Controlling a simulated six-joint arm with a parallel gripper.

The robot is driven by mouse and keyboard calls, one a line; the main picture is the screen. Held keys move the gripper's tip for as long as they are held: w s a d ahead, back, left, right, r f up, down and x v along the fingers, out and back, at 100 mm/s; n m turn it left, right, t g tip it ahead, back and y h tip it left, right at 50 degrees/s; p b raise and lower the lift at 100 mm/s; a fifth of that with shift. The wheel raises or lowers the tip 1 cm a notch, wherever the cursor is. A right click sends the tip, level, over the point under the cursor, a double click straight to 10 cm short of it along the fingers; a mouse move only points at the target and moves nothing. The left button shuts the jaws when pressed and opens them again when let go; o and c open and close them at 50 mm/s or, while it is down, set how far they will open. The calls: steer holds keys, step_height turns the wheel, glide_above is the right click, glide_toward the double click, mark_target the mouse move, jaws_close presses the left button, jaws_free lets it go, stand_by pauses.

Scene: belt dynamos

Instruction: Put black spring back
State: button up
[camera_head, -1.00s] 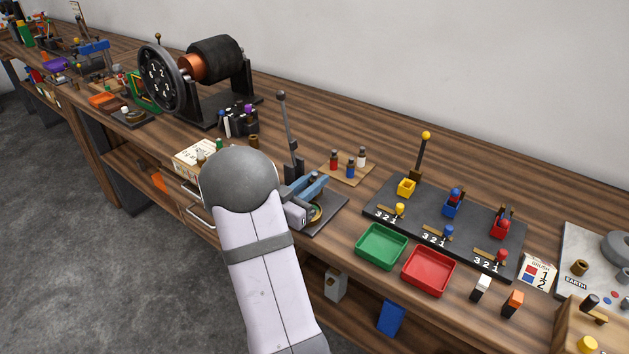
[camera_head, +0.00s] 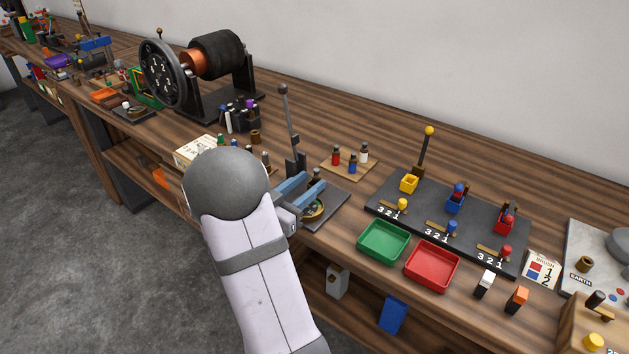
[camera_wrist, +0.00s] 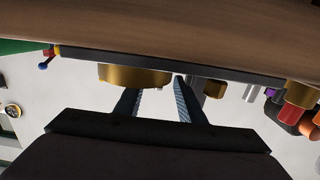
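My gripper (camera_head: 314,179) is over the dark base plate (camera_head: 337,198) of the lever stand. Its two blue fingers are spread apart, and I see nothing clamped between them. A small dark-topped piece (camera_head: 316,173) stands by the fingertips; I cannot tell whether it is the black spring. A round brass cup (camera_head: 313,210) sits on the plate below the fingers. In the wrist view the gripper (camera_wrist: 158,88) is also open, with a brass cylinder (camera_wrist: 135,75) just beyond the fingers. My arm hides part of the bench.
A tall grey lever (camera_head: 290,125) stands behind the fingers. A wooden tray (camera_head: 347,172) with red, blue and white-capped pieces is to the right. Green (camera_head: 383,256) and red (camera_head: 432,285) trays lie near the front edge. The dynamo (camera_head: 215,55) stands at the back left.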

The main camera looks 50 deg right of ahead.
mark_target(316, 170)
steer(key=a, duration=0.8)
steer(key=shift+r+b, duration=0.2)
steer(key=shift+b, duration=0.15)
steer(key=shift+c, duration=0.2)
steer(key=shift+d+r+p, duration=0.35)
steer(key=shift+p, duration=0.35)
steer(key=d+y+p, duration=0.1)
steer(key=d+p, duration=0.1)
steer(key=p, duration=0.1)
steer(key=d+r+y+p, duration=0.1)
steer(key=d+p, duration=0.1)
steer(key=p, duration=0.2)
steer(key=d+r+p, duration=0.1)
steer(key=d+p, duration=0.1)
steer(key=p, duration=0.1)
steer(key=shift+w+d+r+y, duration=0.15)
steer(key=shift+d+r+y, duration=0.1)
steer(key=shift+d+y, duration=0.15)
steer(key=shift+d+f+y+p, duration=0.2)
steer(key=shift+d+y+p, duration=0.1)
steer(key=shift+d+p, duration=0.5)
steer(key=shift+p+x, duration=1.25)
steer(key=shift+x, duration=2.35)
steer(key=shift+a+f, duration=0.1)
jaws_close()
